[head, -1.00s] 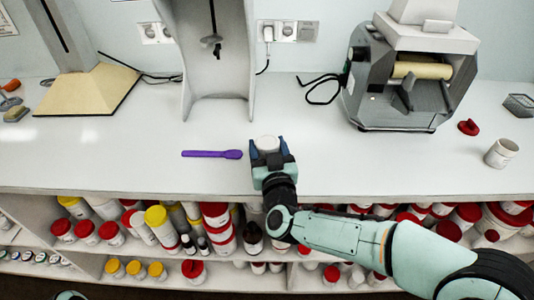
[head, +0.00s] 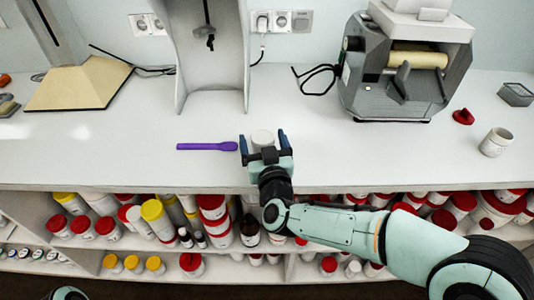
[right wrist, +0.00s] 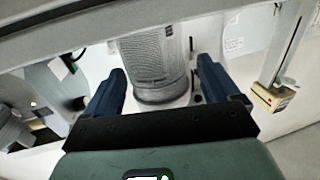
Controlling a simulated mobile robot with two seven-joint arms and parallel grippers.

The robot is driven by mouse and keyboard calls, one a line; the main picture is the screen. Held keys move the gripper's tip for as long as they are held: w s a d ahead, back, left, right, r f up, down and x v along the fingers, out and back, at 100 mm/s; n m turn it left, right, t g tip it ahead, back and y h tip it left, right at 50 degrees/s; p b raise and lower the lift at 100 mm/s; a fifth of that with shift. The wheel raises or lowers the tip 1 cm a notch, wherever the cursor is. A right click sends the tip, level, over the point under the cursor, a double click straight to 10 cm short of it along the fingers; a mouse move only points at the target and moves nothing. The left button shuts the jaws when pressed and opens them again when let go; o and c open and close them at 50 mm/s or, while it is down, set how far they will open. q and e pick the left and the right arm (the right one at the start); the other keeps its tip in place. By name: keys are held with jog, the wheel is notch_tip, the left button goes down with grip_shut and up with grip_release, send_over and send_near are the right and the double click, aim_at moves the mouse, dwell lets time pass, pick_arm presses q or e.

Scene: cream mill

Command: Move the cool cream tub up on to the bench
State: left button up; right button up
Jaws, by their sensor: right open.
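The cream tub (head: 262,138), small and pale with a round white top, stands upright on the white bench (head: 330,155), near its front edge. My right gripper (head: 264,140) is open, with one blue finger on each side of the tub. In the right wrist view the tub (right wrist: 155,62) shows as a grey, label-printed cylinder between the open fingers (right wrist: 160,85), with gaps on both sides. My left gripper is not in view.
A purple spatula (head: 207,146) lies left of the tub. A tall grey stand (head: 212,50) is behind.

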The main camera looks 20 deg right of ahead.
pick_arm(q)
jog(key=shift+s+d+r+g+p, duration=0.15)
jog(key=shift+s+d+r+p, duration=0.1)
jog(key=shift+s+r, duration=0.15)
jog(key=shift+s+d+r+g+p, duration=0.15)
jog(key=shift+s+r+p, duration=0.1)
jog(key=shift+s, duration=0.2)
pick_arm(e)
jog(key=s+a, duration=0.1)
jog(key=s, duration=1.1)
